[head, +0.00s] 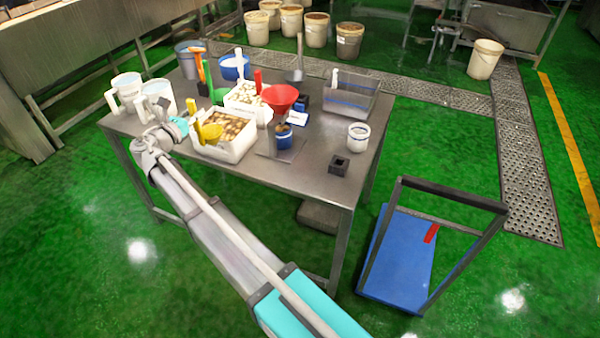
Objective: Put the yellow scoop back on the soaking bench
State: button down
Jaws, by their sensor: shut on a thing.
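The yellow scoop (211,132) shows over the left part of a white tub (237,152) of brown and pale pieces, its handle towards my gripper. I cannot tell whether its bowl touches the pieces. My gripper (193,125) is small in view at the end of my arm, beside the tub's left side, and is shut on the scoop's handle; its fingertips are hard to make out. The steel bench (318,178) stands under the tub and many other items; no label shows whether it is the soaking bench.
White jugs (127,86) stand at the bench's left end. A red funnel (280,97) sits above a blue jar right of the tub. A clear bin (351,95) and a white cup (358,136) are further right. The front right bench top is mostly bare. A blue cart (400,255) stands right.

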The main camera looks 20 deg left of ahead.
jog(key=shift+w+d, duration=0.1)
jog(key=s+d+m+g+h, duration=0.1)
jog(key=s+d+m+h, duration=0.1)
jog(key=d, duration=1.4)
jog(key=s+d+m+h, duration=0.2)
jog(key=d+h, duration=0.2)
jog(key=d, duration=1.3)
jog(key=shift+s+r+g, duration=0.15)
jog(key=shift+r+g, duration=0.15)
jog(key=shift+g, duration=0.1)
jog(key=shift+a, duration=0.1)
jog(key=w+a+f+b, duration=0.7)
jog(key=w+f+b, duration=0.1)
jog(key=w, duration=0.3)
jog(key=shift+f, duration=0.5)
jog(key=shift+w, duration=0.1)
jog(key=shift+f+b, duration=0.1)
jog(key=shift+b, duration=0.25)
